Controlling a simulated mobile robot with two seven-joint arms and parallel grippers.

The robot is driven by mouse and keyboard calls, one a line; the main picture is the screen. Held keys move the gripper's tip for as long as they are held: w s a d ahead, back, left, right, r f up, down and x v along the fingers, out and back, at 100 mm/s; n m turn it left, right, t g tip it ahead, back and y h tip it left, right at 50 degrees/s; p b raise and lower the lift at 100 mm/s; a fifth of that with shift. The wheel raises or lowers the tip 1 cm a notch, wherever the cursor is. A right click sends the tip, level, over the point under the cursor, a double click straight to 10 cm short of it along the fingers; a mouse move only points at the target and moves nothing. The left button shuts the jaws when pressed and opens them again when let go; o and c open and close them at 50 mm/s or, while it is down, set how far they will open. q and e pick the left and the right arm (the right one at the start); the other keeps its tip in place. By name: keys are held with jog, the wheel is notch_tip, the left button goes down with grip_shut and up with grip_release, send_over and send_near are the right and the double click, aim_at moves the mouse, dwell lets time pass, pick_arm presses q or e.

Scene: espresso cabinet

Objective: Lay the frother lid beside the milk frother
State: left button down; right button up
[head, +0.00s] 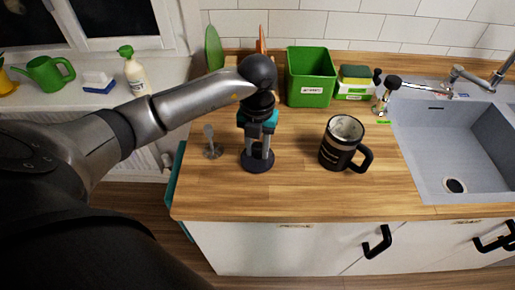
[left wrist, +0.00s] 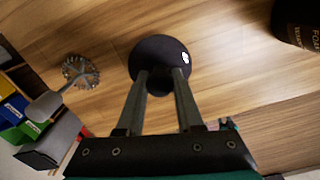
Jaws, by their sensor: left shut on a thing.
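The frother lid (head: 257,162) is a dark round disc with a small knob, at the left part of the wooden counter. It also shows in the left wrist view (left wrist: 160,55), with a small white mark on it. My left gripper (head: 258,147) points down and is shut on the lid's knob; its fingers show in the left wrist view (left wrist: 163,75). The lid is at or just above the counter; I cannot tell if it touches. The milk frother (head: 334,156), a black mug-like jug with a handle, stands open and upright to the right, apart from the lid. My right gripper is out of view.
A green bin (head: 311,88) and a sponge holder (head: 354,90) stand at the back. The sink (head: 440,150) lies at the right. Bare counter lies between lid and frother.

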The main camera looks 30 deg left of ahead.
aim_at(258, 146)
pick_arm(q)
jog(key=shift+f, duration=0.3)
jog(key=c, duration=0.6)
grip_release()
jog(key=shift+o, duration=0.2)
notch_tip(258, 146, up, 12)
jog(key=shift+r+p, duration=0.15)
jog(key=shift+p, duration=0.2)
